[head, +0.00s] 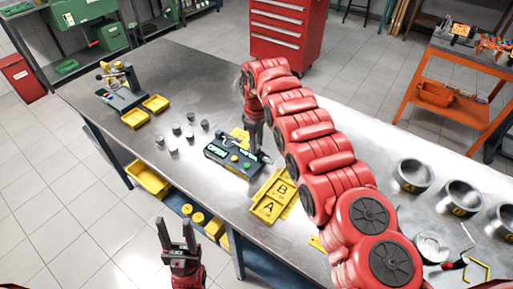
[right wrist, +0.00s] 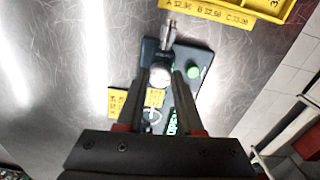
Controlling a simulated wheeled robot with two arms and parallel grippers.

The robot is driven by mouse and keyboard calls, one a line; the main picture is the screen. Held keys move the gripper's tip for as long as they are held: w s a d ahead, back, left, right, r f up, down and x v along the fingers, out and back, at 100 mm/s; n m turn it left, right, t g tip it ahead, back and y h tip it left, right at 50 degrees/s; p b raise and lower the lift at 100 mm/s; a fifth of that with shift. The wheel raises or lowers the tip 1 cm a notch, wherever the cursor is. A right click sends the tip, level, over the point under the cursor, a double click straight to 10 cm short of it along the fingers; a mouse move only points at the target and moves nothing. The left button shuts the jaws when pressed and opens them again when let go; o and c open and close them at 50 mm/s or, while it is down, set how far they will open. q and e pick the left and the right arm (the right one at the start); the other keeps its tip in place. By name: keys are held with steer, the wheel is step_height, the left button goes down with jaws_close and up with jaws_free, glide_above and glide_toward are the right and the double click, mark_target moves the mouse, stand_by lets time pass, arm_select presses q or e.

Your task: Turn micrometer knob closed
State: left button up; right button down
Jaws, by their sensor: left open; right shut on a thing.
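The micrometer station is a dark box (head: 226,166) on the metal bench, with green buttons and a lit green display (head: 216,150). In the right wrist view the box (right wrist: 205,60) shows a silver spindle (right wrist: 169,38), a green button (right wrist: 193,72) and green letters that seem to read OPEN. My right gripper (head: 254,146) reaches down at the station from above. In its wrist view the fingers (right wrist: 163,78) are closed around the round micrometer knob (right wrist: 160,76), partly hidden between them. My left gripper (head: 176,222) is open and empty, off the bench's front edge.
A yellow tray (head: 262,215) marked A and B lies right of the station. Several small grey cylinders (head: 177,130) stand to its left. Yellow bins (head: 155,103) and another device (head: 120,92) are at the bench's far left. Large metal rings (head: 412,176) stand at the right.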

steer(key=n+b, duration=0.2)
steer(key=shift+f+n, duration=0.2)
steer(key=shift+n, duration=0.2)
steer(key=n+b, duration=0.1)
steer(key=n, duration=0.1)
steer(key=shift+r+n, duration=0.15)
steer(key=shift+n, duration=0.25)
steer(key=n, duration=0.6)
steer(key=shift+r, duration=0.1)
steer(key=n, duration=0.6)
steer(key=shift+n, duration=0.4)
steer(key=c, duration=0.5)
jaws_free()
steer(key=shift+c, duration=0.2)
